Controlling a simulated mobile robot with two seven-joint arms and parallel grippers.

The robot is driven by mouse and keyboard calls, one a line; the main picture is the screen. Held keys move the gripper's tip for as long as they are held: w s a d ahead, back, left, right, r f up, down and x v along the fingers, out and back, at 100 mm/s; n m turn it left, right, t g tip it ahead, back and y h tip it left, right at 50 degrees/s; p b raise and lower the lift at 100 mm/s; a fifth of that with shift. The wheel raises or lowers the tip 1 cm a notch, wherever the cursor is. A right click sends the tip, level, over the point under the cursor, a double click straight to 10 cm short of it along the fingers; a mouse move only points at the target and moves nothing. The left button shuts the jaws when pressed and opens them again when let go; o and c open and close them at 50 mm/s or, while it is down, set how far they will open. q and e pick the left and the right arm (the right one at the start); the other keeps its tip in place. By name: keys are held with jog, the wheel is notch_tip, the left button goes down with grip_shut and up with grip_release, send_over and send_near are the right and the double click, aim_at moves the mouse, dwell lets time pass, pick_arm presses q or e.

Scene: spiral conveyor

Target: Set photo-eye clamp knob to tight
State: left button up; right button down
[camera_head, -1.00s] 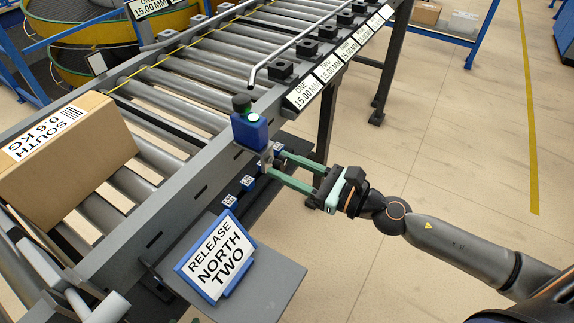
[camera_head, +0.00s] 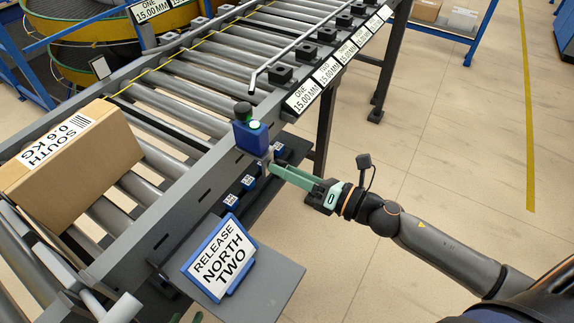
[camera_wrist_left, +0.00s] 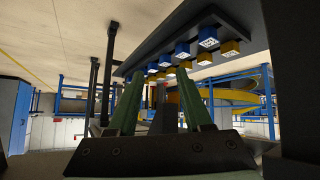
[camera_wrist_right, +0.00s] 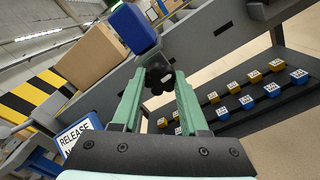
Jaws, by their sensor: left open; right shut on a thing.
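The photo-eye (camera_head: 251,138) is a blue block with a lit green spot on top, mounted on the conveyor's side rail. It also shows in the right wrist view (camera_wrist_right: 134,28). Its black lobed clamp knob (camera_wrist_right: 158,80) sits below it, between the fingertips of my right gripper (camera_head: 271,168). That gripper is shut on the knob, with its fingers stacked edge-on in the head view. The knob is mostly hidden there. My left gripper (camera_wrist_left: 160,84) is open and empty in its wrist view; only a bit of green shows at the head view's bottom edge.
A cardboard box (camera_head: 62,190) rests on the rollers at left. A blue-framed release sign (camera_head: 222,257) stands on a grey plate below the rail. Small blue and yellow cubes (camera_wrist_right: 248,102) line a dark shelf under the conveyor. The floor at right is clear.

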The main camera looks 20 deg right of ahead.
pick_arm(q)
jog(key=s+a+r+p, duration=0.1)
jog(key=a+r+p, duration=0.2)
jog(key=r+p, duration=0.6)
jog(key=p, duration=0.3)
jog(key=shift+s+a+r+n+y, duration=0.15)
jog(key=shift+s+r+n+y, duration=0.15)
jog(key=shift+y, duration=0.1)
pick_arm(e)
jog(key=m, duration=2.2)
jog(key=shift+f+m, duration=0.1)
jog(key=shift+m, duration=0.3)
pick_arm(q)
jog(key=shift+w, duration=0.1)
pick_arm(e)
jog(key=shift+c, duration=2.1)
grip_release()
